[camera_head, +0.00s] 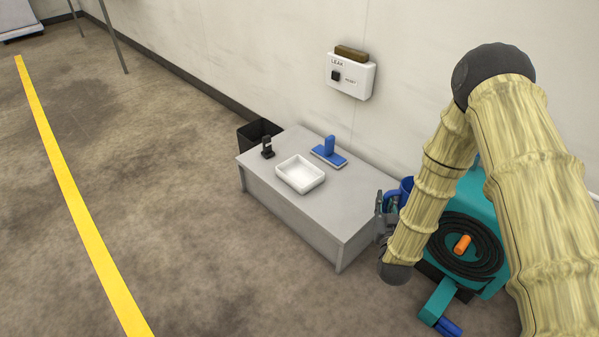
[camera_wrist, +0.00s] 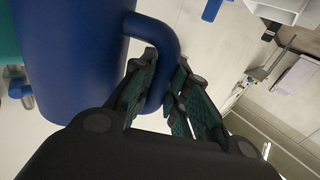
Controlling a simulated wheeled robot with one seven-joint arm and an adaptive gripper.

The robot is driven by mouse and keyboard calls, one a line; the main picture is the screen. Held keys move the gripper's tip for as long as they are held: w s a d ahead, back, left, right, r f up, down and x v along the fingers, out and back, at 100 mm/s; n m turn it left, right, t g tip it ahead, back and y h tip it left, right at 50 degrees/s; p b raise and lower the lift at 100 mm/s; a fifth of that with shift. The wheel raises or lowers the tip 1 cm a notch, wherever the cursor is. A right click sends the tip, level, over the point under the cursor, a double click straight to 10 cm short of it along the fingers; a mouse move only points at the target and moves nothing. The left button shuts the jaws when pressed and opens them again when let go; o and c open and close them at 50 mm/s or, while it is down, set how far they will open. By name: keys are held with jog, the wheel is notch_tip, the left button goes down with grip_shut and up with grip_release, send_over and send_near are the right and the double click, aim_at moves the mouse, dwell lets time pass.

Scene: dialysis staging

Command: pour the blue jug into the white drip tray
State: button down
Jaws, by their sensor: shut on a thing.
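The blue jug (camera_head: 407,187) is partly hidden behind my arm and gripper, beyond the right end of the grey table. In the wrist view the jug (camera_wrist: 70,60) fills the upper left, and its curved handle (camera_wrist: 155,32) passes between my fingers. My gripper (camera_head: 386,207) is shut on this handle; its fingers also show in the wrist view (camera_wrist: 166,65). The jug's mouth and contents are not visible. The white drip tray (camera_head: 318,183) sits on the tabletop, left of the jug and apart from it. Its inside looks empty.
The grey table (camera_head: 340,212) also bears a blue stand (camera_head: 328,152) and a small black object (camera_head: 267,148). A black bin (camera_head: 250,130) stands behind it. A white leak box (camera_head: 350,78) hangs on the wall. A teal hose machine (camera_head: 487,205) is at right. Floor at left is clear.

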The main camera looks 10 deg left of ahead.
jog(key=w+a+f+n+g+y+b, duration=0.1)
jog(key=w+a+n+g+y+b, duration=0.1)
jog(key=a, duration=1.1)
jog(key=w+a+f+n+g+y+b, duration=0.2)
jog(key=w+a+y, duration=0.4)
jog(key=a, duration=0.8)
jog(key=w+a+f+n+g+y+b, duration=0.2)
jog(key=w+a, duration=0.5)
jog(key=a, duration=0.7)
jog(key=n+y+b, duration=0.1)
jog(key=n, duration=0.1)
jog(key=shift+f+n+y+b, duration=0.15)
jog(key=shift+n+y+b, duration=0.15)
jog(key=shift+y, duration=0.1)
jog(key=shift+w, duration=0.1)
